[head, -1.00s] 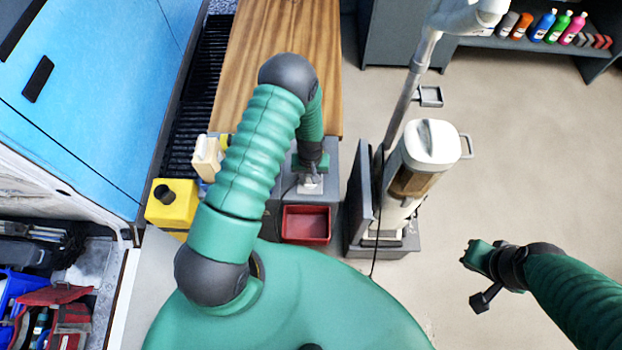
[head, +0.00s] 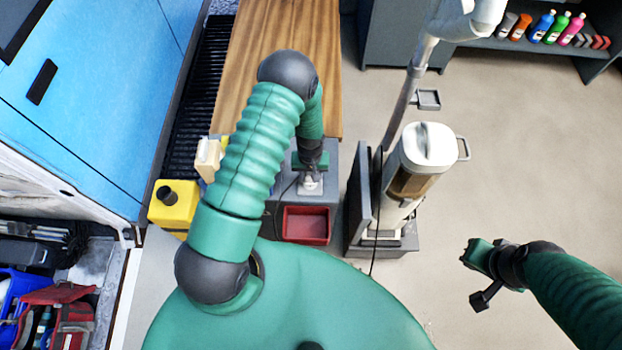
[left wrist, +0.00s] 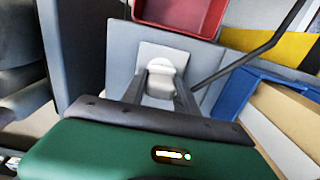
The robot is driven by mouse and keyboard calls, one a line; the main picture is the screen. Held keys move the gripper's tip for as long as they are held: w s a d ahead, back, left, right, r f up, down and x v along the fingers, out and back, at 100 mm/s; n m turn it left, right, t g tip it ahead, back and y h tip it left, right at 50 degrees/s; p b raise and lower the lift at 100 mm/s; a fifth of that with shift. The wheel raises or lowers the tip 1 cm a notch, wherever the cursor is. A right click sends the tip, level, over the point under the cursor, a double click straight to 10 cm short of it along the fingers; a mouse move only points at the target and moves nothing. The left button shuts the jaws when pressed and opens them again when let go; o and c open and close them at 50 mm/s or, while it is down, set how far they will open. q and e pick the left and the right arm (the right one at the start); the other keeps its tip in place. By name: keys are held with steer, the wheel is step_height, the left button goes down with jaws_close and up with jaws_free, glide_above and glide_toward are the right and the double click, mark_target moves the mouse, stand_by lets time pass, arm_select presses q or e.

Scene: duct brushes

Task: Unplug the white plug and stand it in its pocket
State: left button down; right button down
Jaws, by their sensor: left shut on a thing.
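The white plug (left wrist: 161,84) is between the fingers of my left gripper (left wrist: 160,90) in the left wrist view. The gripper is shut on it. The plug sits at a pale square socket plate (left wrist: 165,54) on a grey surface; I cannot tell whether it is fully seated. A dark cord (left wrist: 240,62) runs off to the right in the left wrist view. My right gripper (head: 479,257) hangs over bare floor, its fingers unclear. I cannot pick out the plug's pocket for certain.
A red tray (head: 305,225) is on the grey stand just in front of the plug. A white upright vacuum (head: 428,150) stands to the right. A yellow container (head: 174,204) and a wooden bench top (head: 275,40) are close by. The floor at right is clear.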

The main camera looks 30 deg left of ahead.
mark_target(310, 173)
arm_select(q)
steer(key=shift+r+p, duration=1.25)
steer(key=shift+r, duration=0.55)
step_height(310, 173, up, 3)
steer(key=p, duration=0.2)
steer(key=shift+p, duration=0.3)
